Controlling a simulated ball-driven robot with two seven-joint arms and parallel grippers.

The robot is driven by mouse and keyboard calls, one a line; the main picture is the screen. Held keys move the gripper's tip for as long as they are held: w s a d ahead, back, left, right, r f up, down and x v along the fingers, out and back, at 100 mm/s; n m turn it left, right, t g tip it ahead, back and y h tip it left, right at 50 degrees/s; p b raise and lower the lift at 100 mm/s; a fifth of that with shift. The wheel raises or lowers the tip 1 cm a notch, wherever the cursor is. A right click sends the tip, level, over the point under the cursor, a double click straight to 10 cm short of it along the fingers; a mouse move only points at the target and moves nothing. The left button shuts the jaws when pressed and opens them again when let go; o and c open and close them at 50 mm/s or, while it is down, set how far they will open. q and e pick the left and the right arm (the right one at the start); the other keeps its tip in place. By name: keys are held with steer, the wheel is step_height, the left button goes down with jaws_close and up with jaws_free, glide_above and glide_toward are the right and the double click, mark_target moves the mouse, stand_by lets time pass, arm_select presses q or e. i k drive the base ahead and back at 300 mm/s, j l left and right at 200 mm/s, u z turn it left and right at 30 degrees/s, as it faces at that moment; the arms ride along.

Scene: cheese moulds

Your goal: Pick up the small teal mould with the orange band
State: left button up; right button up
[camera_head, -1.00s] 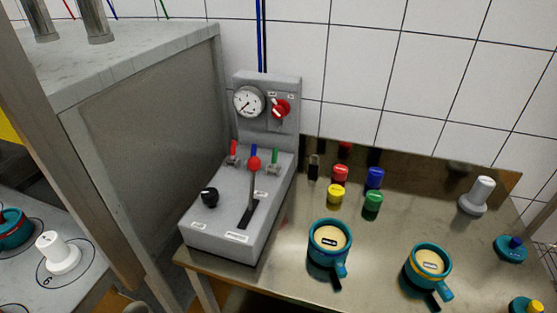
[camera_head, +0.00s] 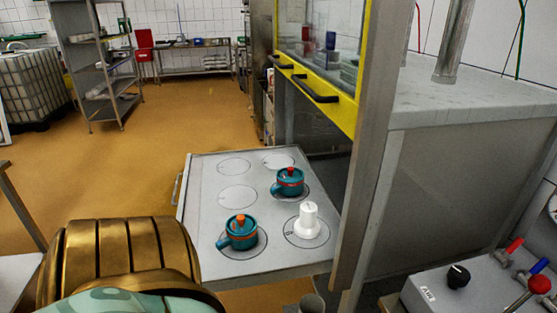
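Two small teal moulds stand upright on a grey plate marked with circles. The nearer teal mould (camera_head: 238,240) has an orange knob on top, a side handle and what looks like an orange band. The farther teal mould (camera_head: 288,187) has a reddish-orange knob and a red-looking band. The band colours are hard to tell apart at this size. Neither gripper is in view. A bronze and pale green part, likely of my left arm, fills the lower left, short of the nearer mould.
The grey plate (camera_head: 208,196) also holds a white mould-like piece (camera_head: 307,223) at its right and has several empty circles. A steel post and cabinet with a yellow-framed window (camera_head: 338,106) border it. The grey control box (camera_head: 440,290) is lower right. Open floor lies left.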

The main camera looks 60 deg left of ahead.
mark_target(238, 241)
steer(key=u, duration=2.2)
